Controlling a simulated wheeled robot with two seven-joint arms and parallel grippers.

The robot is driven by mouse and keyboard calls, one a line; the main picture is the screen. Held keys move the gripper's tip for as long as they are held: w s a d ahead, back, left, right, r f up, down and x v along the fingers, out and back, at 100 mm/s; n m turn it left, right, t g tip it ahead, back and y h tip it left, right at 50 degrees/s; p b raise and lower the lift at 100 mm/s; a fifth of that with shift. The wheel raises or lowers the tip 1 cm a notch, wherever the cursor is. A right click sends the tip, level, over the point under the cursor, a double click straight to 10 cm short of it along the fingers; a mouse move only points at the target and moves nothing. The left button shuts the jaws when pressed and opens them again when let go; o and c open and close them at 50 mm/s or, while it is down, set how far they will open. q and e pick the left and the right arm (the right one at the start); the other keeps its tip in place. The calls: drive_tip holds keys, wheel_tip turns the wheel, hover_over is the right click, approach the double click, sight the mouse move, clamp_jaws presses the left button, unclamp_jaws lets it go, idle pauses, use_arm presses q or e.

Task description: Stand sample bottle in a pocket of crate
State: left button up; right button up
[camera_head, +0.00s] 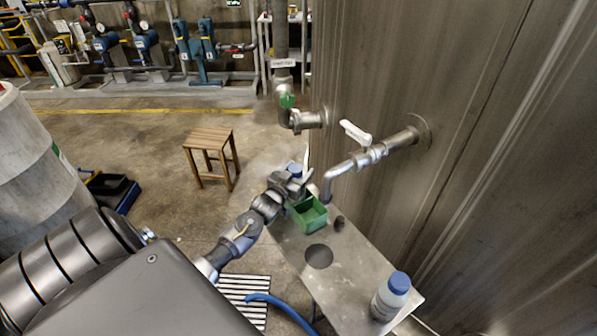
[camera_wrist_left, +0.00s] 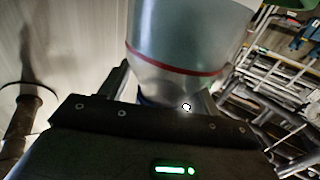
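My left gripper (camera_head: 289,183) is beyond the green crate (camera_head: 308,214), close to its back left side. A second white bottle with a blue cap (camera_head: 390,297) stands upright at the table's near right end. My right gripper is out of view.
The metal table (camera_head: 350,262) has a dark round spot or hole (camera_head: 319,256) and a small dark object (camera_head: 338,223) beside the crate. A pipe with a white-handled valve (camera_head: 362,155) juts from the metal wall over the table's far end. A wooden stool (camera_head: 210,146) stands behind.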

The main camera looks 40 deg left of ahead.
use_arm(q)
drive_tip(key=shift+r, duration=0.1)
drive_tip(key=s+d+b, duration=0.1)
drive_tip(key=s+d, duration=0.1)
drive_tip(key=s, duration=1)
drive_tip(key=shift+w, duration=0.1)
